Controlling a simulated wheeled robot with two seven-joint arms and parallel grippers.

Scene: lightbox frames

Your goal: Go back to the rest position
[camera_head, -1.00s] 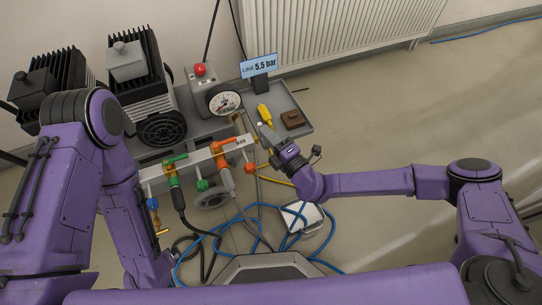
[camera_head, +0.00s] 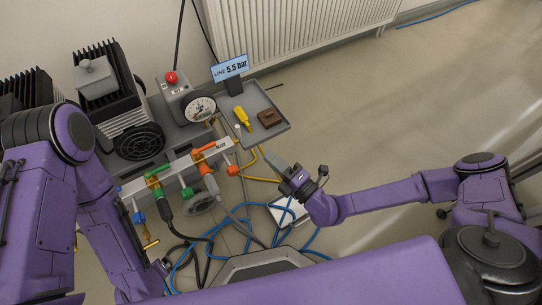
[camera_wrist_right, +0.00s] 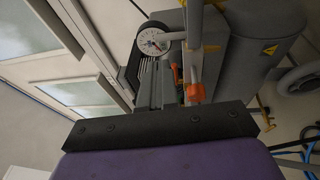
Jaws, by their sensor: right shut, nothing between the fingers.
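My right gripper (camera_head: 274,160) is shut and empty in the head view. It hangs over the floor to the right of the valve manifold (camera_head: 180,172), apart from it and below the grey tray (camera_head: 282,108). My right arm reaches in from the right with its elbow bent. In the right wrist view, a dark bar and the purple hand fill the bottom, and the fingertips do not show clearly. My left arm comes down the left side of the head view; its gripper is not visible.
The manifold has orange, green and blue handles. The tray holds a yellow tool (camera_head: 242,117) and a brown block (camera_head: 269,118). Blue hose (camera_head: 283,218) loops on the floor. Floor at the right is clear.

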